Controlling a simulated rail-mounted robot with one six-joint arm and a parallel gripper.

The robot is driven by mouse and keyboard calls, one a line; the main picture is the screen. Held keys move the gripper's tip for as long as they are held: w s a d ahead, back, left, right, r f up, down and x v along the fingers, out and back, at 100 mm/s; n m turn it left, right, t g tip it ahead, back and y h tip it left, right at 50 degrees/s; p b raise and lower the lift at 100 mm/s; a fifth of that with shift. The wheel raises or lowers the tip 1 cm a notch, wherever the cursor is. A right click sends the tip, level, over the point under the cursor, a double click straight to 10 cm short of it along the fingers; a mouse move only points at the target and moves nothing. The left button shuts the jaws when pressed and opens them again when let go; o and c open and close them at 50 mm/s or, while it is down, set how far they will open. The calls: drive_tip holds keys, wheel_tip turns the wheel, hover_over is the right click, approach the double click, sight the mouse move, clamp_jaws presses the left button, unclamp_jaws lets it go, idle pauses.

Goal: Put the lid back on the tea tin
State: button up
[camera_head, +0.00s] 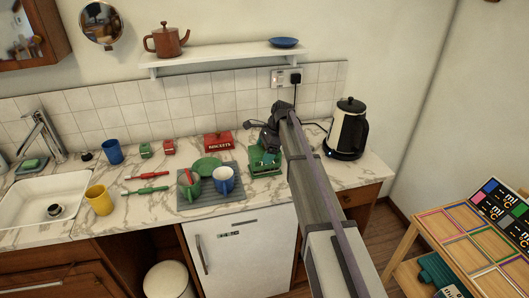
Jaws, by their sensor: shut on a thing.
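A green tin (263,167), which I take to be the tea tin, stands on the marble counter between the grey mat and the kettle. My dark gripper (268,141) is right over it, reaching in from the front right. It is shut on a small green piece that looks like the lid. The jaws and arm hide much of this piece, and I cannot tell whether it touches the tin.
A black and cream kettle (348,130) stands close right of my arm. Left are a red biscuit tin (217,147) and a grey mat (184,202) with a green plate (206,165) and mugs, including a blue one (224,182). A white shelf (220,55) hangs above.

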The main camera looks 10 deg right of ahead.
drive_tip(key=o, duration=0.7)
drive_tip(key=shift+o, duration=0.2)
wheel_tip(320, 180, up, 7)
drive_tip(key=p, duration=0.7)
drive_tip(key=shift+r, duration=0.1)
clamp_jaws()
idle(0.7)
drive_tip(key=shift+f, duration=0.25)
idle(0.4)
